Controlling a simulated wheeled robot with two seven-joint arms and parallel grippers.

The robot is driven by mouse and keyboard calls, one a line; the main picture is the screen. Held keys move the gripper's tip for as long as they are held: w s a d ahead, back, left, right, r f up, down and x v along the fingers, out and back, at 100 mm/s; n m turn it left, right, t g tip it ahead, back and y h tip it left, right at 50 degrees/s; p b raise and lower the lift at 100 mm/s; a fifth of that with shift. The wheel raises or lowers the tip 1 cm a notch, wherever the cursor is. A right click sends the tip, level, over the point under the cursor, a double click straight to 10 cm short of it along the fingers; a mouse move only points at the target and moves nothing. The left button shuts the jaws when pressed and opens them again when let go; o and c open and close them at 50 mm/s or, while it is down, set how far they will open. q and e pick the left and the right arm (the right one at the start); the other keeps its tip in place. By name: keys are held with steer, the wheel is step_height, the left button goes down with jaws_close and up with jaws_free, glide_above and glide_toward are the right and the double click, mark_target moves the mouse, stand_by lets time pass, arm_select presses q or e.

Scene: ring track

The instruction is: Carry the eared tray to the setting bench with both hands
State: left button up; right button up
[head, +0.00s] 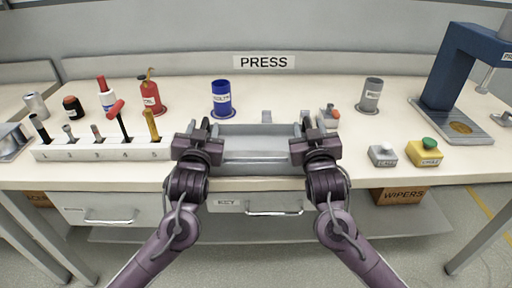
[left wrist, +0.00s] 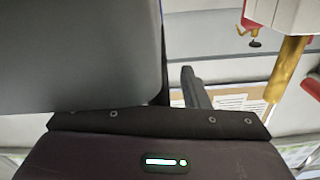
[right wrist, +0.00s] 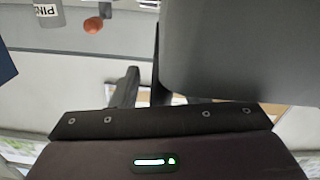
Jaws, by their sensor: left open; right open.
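The eared tray (head: 250,143) is a grey, shallow tray on the front of the pale bench marked PRESS, in the middle of the head view. My left gripper (head: 205,127) is at its left end and my right gripper (head: 309,128) at its right end. Both are open; the ears are largely hidden behind them. A large grey surface, likely the tray, fills the upper left of the left wrist view (left wrist: 80,50) and the upper right of the right wrist view (right wrist: 242,50). I cannot tell whether the fingers touch it.
A white numbered rack (head: 100,150) with several tools stands left of the tray. A blue canister (head: 221,98) and a grey canister (head: 369,95) stand behind. A grey button box (head: 382,155), a yellow button box (head: 424,153) and a blue press (head: 455,70) are at the right.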

arm_select(q)
steer(key=shift+w, duration=0.1)
arm_select(e)
steer(key=shift+w, duration=0.15)
arm_select(q)
steer(key=shift+c, duration=0.3)
arm_select(e)
steer(key=shift+c, duration=0.3)
arm_select(q)
jaws_close()
arm_select(e)
jaws_close()
arm_select(q)
steer(key=shift+r, duration=0.2)
arm_select(e)
steer(key=shift+r, duration=0.2)
